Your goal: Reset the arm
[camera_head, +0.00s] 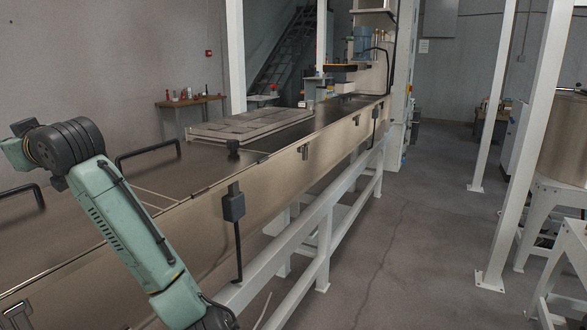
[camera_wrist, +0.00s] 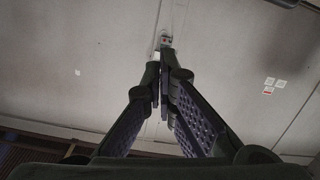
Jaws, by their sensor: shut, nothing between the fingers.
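My arm (camera_head: 130,225) shows at the lower left of the head view, in pale green with black joints. It rises from the bottom edge and bends at a black joint near the left edge. My gripper is outside the head view. In the wrist view my gripper (camera_wrist: 160,80) is shut, with its two dark fingers meeting at the tips and nothing held between them. Behind the fingers is a pale, plain wall or ceiling surface with a few small labels (camera_wrist: 268,86).
A long conveyor (camera_head: 265,170) with metal side walls runs from the lower left to the back, close beside my arm. A grey slab (camera_head: 250,124) lies on it. White posts (camera_head: 528,150) and a tank (camera_head: 565,140) stand at the right. The floor (camera_head: 400,230) between is clear.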

